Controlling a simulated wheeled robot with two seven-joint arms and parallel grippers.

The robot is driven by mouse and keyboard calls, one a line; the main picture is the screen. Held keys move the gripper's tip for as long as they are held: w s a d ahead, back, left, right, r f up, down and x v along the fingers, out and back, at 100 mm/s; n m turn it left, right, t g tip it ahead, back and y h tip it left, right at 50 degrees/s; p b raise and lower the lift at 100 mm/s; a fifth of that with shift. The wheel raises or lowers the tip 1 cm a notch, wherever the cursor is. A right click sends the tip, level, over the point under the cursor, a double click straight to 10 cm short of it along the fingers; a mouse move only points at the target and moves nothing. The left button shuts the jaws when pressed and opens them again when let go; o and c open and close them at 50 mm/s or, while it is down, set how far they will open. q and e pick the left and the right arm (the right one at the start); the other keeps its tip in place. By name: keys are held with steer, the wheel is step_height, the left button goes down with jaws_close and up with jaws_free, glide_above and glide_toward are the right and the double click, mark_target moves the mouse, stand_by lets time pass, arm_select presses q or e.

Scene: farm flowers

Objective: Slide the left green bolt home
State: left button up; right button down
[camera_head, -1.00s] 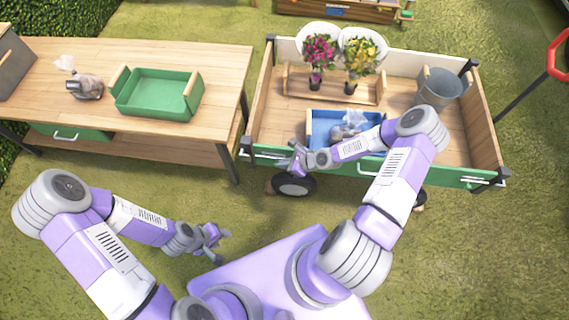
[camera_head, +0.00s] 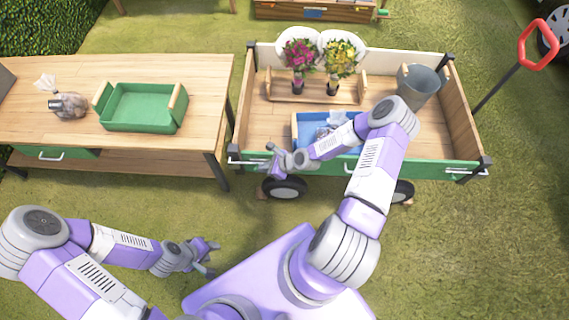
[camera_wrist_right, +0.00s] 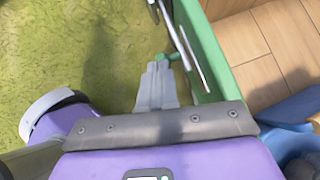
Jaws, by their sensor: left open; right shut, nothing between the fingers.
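The cart's green front panel (camera_head: 430,170) carries a silver bolt (camera_head: 246,162) at its left end. In the right wrist view the bolt's silver rod (camera_wrist_right: 176,28) runs along the outer face of the green panel, with a small green knob (camera_wrist_right: 162,57) standing out from it. My right gripper (camera_head: 270,152) is shut and empty at the panel's left part. In the right wrist view its closed fingers (camera_wrist_right: 157,68) point at the knob, at or just short of it; contact cannot be told. My left gripper (camera_head: 212,257) is open and empty, low over the grass.
A wooden table (camera_head: 190,70) with a green tray (camera_head: 140,125) and a bagged item (camera_head: 68,105) stands left of the cart. The cart holds a blue crate (camera_head: 300,122), a grey bucket (camera_head: 424,85) and potted flowers. Another silver bolt (camera_head: 468,172) is at the panel's right end.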

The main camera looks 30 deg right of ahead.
steer(key=p+v, duration=0.3)
steer(key=v, duration=0.9)
steer(key=shift+d+r, duration=0.2)
steer(key=shift+s, duration=0.1)
steer(key=s+a+f+n+g+h, duration=0.1)
steer(key=s+a+n+g, duration=0.2)
steer(key=s+a+n, duration=0.2)
steer(key=s+a+f+n+g, duration=0.2)
steer(key=s+a+n, duration=0.3)
steer(key=a+n, duration=0.6)
steer(key=n+g, duration=0.1)
steer(key=n, duration=0.8)
steer(key=shift+a+f+h, duration=0.2)
steer(key=shift+a+h, duration=0.2)
